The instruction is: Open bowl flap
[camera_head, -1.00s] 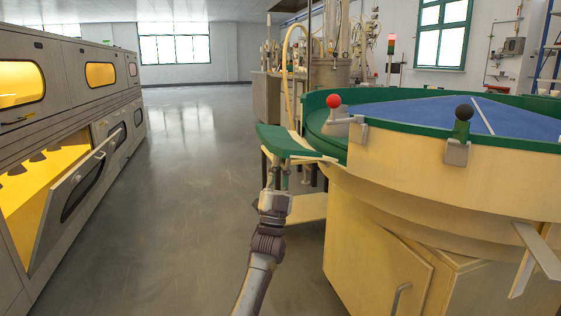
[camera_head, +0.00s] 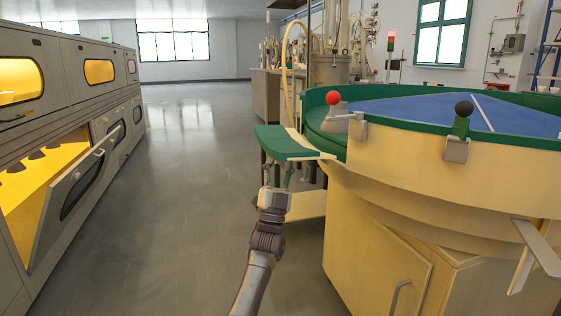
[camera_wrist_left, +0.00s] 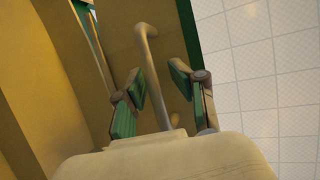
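The round bowl (camera_head: 430,170) is cream-yellow with a green rim and blue inside, at the right of the head view. A green-topped curved flap (camera_head: 284,143) sticks out from its left side, roughly level. My left gripper (camera_head: 277,177) is just below this flap, partly hidden by it. In the left wrist view, the gripper's green-padded fingers (camera_wrist_left: 156,95) stand apart on either side of a grey bar handle (camera_wrist_left: 149,62) against a yellow surface. Whether a finger touches the bar is unclear. My right gripper is not in view.
A red-knobbed lever (camera_head: 334,98) and a black-knobbed lever (camera_head: 463,110) sit on the bowl rim. Grey ovens (camera_head: 75,130) line the left, one with its door (camera_head: 75,200) hanging open. The floor (camera_head: 190,180) between is clear.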

